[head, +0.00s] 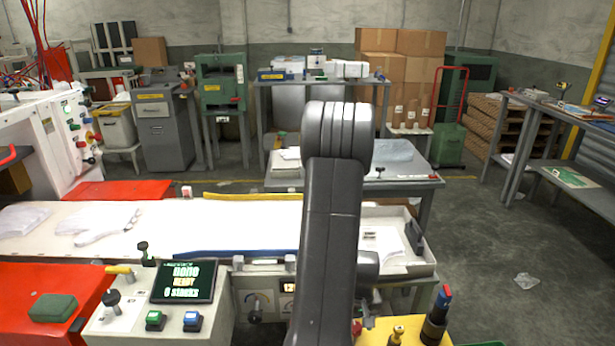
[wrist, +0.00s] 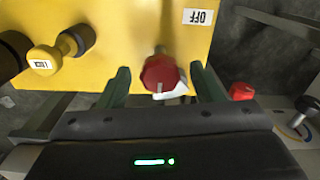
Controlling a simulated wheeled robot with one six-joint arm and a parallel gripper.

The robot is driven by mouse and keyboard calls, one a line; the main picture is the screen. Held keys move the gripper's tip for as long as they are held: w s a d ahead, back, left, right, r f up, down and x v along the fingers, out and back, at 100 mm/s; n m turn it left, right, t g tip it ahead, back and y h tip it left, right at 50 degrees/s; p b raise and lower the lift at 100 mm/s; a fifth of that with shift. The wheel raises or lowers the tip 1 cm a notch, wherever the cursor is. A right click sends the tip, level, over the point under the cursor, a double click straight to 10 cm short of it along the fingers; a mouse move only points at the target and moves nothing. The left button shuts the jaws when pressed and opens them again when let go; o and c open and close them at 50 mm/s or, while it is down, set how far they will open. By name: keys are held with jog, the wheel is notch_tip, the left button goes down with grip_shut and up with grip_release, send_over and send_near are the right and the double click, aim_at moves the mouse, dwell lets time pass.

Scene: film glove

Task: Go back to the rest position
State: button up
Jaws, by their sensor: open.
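My gripper (wrist: 163,76) shows in the wrist view with its two green fingers spread apart and nothing held between them. A red knob (wrist: 158,72) on a yellow panel (wrist: 120,22) appears between the fingertips. I cannot tell whether the fingers touch it. A small white tag (wrist: 174,91) hangs by the knob. In the head view my dark arm stands upright across the middle, and my gripper is hidden there.
A yellow knob (wrist: 44,59) and an OFF label (wrist: 198,17) are on the panel. In the head view a white conveyor (head: 160,222), a control box with a lit screen (head: 184,282) and a grey table (head: 405,180) surround my arm. Open floor (head: 480,240) lies right.

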jog(key=shift+n+p, duration=0.75)
jog(key=shift+n, duration=1.15)
